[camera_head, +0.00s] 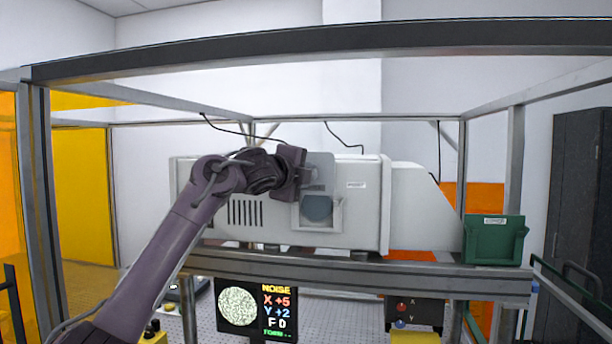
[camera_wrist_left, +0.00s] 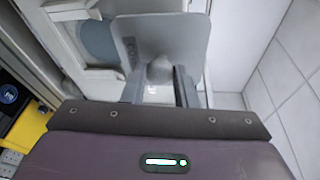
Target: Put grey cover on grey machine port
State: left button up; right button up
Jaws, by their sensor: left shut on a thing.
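The grey machine (camera_head: 375,205) is a long light-grey housing on the frame's shelf. Its port (camera_head: 317,208) shows as a dark blue-grey round opening in a pale square mount; it also appears in the left wrist view (camera_wrist_left: 97,38). The grey cover (camera_head: 322,170) is a flat plate with a knob. My left gripper (camera_head: 304,176) is shut on the cover's knob, seen in the left wrist view (camera_wrist_left: 160,78). The cover (camera_wrist_left: 190,35) stands upright in front of the machine, overlapping the port's upper part in the head view. Contact with the mount cannot be told. My right gripper is out of view.
A green bin (camera_head: 493,241) sits at the shelf's right end. Metal frame bars (camera_head: 330,40) cross above and beside the machine. Below the shelf are a lit screen (camera_head: 257,308) and a dark box with red and blue knobs (camera_head: 413,310).

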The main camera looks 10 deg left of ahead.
aim_at(313, 188)
pick_arm(q)
jog(key=shift+w, duration=0.25)
jog(key=shift+x, duration=1.15)
jog(key=shift+w+a, duration=0.1)
jog(key=shift+w, duration=0.15)
jog(key=shift+f+b, duration=1.1)
jog(key=shift+f, duration=0.65)
dwell(2.5)
jog(key=shift+s+a+f+b, duration=0.15)
jog(key=shift+f+b, duration=0.1)
jog(key=shift+f, duration=0.2)
jog(key=shift+s+d+f+b, duration=0.1)
jog(key=shift+s+f+b, duration=0.1)
jog(key=shift+f, duration=0.25)
jog(key=shift+c, duration=0.3)
jog(key=shift+w+f, duration=0.2)
jog(key=shift+w, duration=0.25)
grip_shut()
jog(key=shift+s, duration=0.1)
jog(key=shift+f+b, duration=0.2)
jog(key=shift+b, duration=0.15)
